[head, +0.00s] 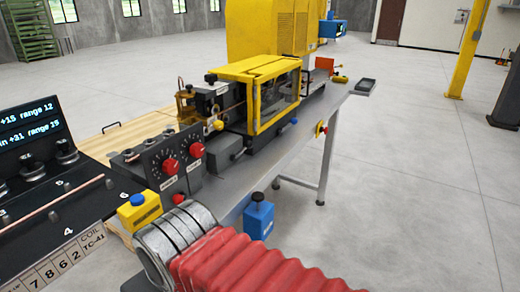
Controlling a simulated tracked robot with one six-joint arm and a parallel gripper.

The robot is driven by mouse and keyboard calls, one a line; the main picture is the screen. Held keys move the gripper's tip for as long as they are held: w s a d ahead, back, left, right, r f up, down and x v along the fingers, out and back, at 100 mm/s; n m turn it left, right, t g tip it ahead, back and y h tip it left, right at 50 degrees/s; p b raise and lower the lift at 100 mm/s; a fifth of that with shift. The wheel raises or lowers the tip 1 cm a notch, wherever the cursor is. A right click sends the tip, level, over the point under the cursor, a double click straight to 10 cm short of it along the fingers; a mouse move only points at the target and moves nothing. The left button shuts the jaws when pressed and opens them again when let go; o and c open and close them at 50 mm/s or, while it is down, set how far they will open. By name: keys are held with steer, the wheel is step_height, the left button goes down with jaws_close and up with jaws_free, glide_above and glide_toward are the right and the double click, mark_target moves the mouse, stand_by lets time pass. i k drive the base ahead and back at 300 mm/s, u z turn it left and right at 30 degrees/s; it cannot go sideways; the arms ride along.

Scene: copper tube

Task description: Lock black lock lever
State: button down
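The bench machine (235,110) stands on a long grey metal bench. It has a yellow-framed guard (272,90) with clear panels and a dark grey control block (150,165) with two red dials (170,166). Small dark parts and a yellow ball knob (218,125) sit left of the guard. I cannot single out the black lock lever among the dark parts. A red ribbed sleeve with grey metal rings, likely my arm, fills the bottom middle. No gripper fingers show.
A yellow box with a blue button (139,210) and a blue box with a black knob (258,215) are at the near bench end. A black panel (60,200) with a copper tube (55,197) is at left. Open floor (420,190) lies right.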

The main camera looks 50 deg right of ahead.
mark_target(249, 145)
steer(key=u, duration=0.05)
steer(key=k, duration=1.2)
steer(key=z, duration=0.4)
steer(key=i, duration=1.45)
steer(key=z, duration=0.05)
